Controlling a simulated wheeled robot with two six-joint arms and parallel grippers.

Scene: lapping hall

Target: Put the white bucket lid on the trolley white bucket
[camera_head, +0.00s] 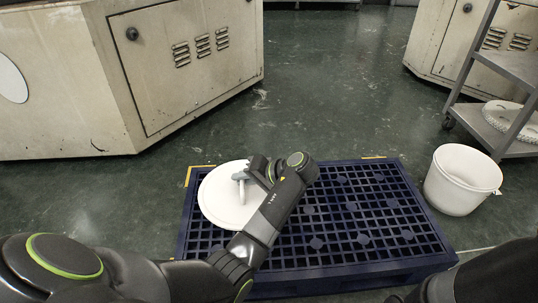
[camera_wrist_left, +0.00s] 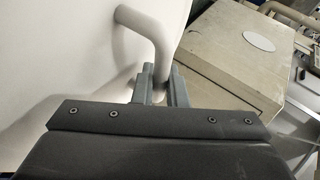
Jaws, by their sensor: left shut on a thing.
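The white bucket lid (camera_head: 222,200) is a round disc over the left part of the blue pallet. I cannot tell if it touches the pallet or hangs just above it. My left gripper (camera_head: 243,177) is shut on the lid's bent bar handle. In the left wrist view the lid (camera_wrist_left: 60,50) fills the left side, and its handle (camera_wrist_left: 150,30) runs down between my fingers (camera_wrist_left: 156,88). A white bucket (camera_head: 455,184), open at the top, stands on the floor right of the pallet, near the trolley. My right gripper is out of view.
The blue grid pallet (camera_head: 345,215) lies in front of me. A grey shelf trolley (camera_head: 510,65) stands at the right with a white toothed disc (camera_head: 508,118) on its low shelf. Cream machine cabinets (camera_head: 190,60) stand behind. Green floor (camera_head: 330,90) between them is clear.

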